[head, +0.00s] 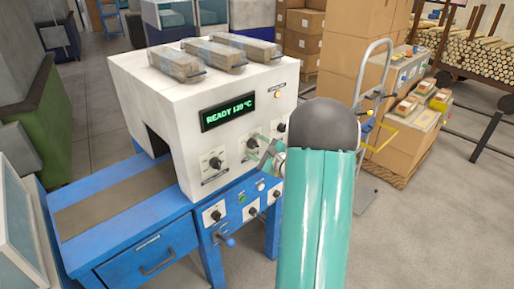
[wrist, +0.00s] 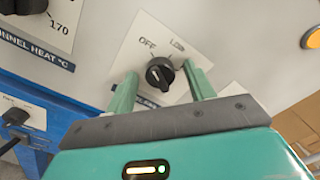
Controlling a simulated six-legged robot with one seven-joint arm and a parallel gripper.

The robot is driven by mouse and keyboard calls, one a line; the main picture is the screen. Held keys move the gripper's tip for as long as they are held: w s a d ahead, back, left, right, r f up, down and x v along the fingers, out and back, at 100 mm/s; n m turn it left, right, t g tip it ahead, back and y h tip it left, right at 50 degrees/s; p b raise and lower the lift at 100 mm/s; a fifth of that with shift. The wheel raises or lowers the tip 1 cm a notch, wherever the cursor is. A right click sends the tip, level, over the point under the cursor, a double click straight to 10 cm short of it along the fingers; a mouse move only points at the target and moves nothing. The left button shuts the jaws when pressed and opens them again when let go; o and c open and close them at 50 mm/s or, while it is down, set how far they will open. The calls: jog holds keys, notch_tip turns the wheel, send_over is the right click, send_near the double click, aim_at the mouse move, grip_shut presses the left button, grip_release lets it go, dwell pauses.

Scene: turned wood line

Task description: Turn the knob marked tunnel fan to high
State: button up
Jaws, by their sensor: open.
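A black knob (wrist: 160,74) on a white plate (wrist: 146,42) marked OFF and LOW sits in the middle of the wrist view. Its name label below is mostly hidden by my gripper, and I cannot make out exactly where its pointer aims. My gripper (wrist: 159,69) is open, with one green finger on each side of the knob; I cannot tell whether they touch it. In the head view my gripper (head: 266,156) is at the middle knob (head: 252,143) on the front of the white machine (head: 175,95).
The knob marked tunnel heat (wrist: 24,4) is to the left, and an amber button (wrist: 313,38) is to the right. Another row of knobs (head: 216,215) is on the blue bench below. A hand truck (head: 372,85) and stacked boxes (head: 350,50) stand behind my arm.

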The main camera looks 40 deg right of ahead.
jog(key=c, duration=1)
jog(key=shift+m, duration=0.3)
jog(key=m, duration=0.9)
jog(key=shift+d+m, duration=0.1)
jog(key=shift+m, duration=0.3)
jog(key=m, duration=1.3)
jog(key=shift+m, duration=0.3)
jog(key=shift+f, duration=0.1)
